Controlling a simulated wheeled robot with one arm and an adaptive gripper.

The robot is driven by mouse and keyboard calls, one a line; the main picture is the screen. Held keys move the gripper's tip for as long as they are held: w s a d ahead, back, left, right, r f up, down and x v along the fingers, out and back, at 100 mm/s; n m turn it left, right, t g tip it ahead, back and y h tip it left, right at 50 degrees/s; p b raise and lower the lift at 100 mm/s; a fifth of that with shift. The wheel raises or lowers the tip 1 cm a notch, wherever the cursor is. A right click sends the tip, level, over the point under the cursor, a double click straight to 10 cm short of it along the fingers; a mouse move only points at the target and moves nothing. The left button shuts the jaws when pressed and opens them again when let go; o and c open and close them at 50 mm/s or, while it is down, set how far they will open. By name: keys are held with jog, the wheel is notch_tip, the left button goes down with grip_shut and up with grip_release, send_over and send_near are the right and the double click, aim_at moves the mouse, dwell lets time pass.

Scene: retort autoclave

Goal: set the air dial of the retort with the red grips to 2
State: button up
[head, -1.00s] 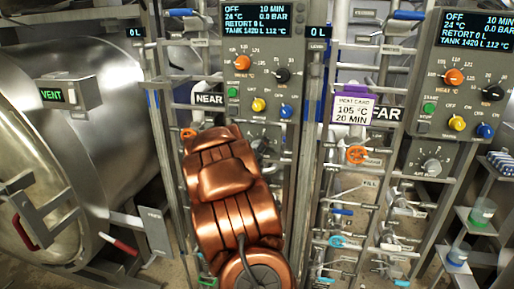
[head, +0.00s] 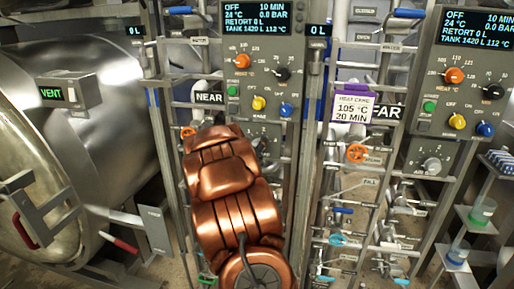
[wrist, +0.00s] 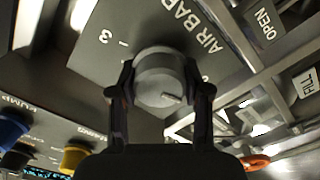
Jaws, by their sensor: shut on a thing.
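The grey air dial (wrist: 160,68) sits on a panel marked AIR BAR in the wrist view. My gripper (wrist: 159,84) has one black finger on each side of this round knob and is shut on it. A pale line on the knob's face points to the lower right of the picture. A 3 shows at the upper left of the knob; other scale numbers are hidden or unclear, so I cannot tell the setting. In the head view, the retort with red grips (head: 26,232) is at the left, and my copper arm covers my gripper and most of the dial by the NEAR panel (head: 258,65).
The far panel (head: 462,75) with its own air dial (head: 431,166) stands at the right. A heat card (head: 352,107) hangs between the panels. Pipes and an orange valve wheel (head: 357,153) lie right of my arm. Blue and yellow knobs (wrist: 75,157) are near my gripper.

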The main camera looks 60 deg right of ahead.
jog(key=shift+f+m+b, duration=0.1)
jog(key=shift+m+b, duration=0.2)
jog(key=shift+b, duration=0.2)
jog(key=shift+f+m+b, duration=0.15)
jog(key=shift+m+b, duration=0.45)
jog(key=shift+b, duration=0.35)
jog(key=m+b, duration=0.3)
jog(key=b, duration=0.1)
jog(key=shift+m, duration=0.3)
jog(key=m+b, duration=0.3)
jog(key=shift+s+m, duration=0.1)
jog(key=shift+m, duration=0.2)
jog(key=m+b, duration=0.2)
jog(key=shift+m+b, duration=0.35)
jog(key=shift+m, duration=0.05)
jog(key=m+b, duration=0.3)
jog(key=m, duration=0.1)
jog(key=shift+s, duration=0.1)
jog(key=m+b, duration=0.2)
jog(key=m, duration=0.1)
jog(key=m+b, duration=0.3)
jog(key=m, duration=0.1)
jog(key=shift+d+m, duration=0.1)
jog(key=shift+m, duration=0.3)
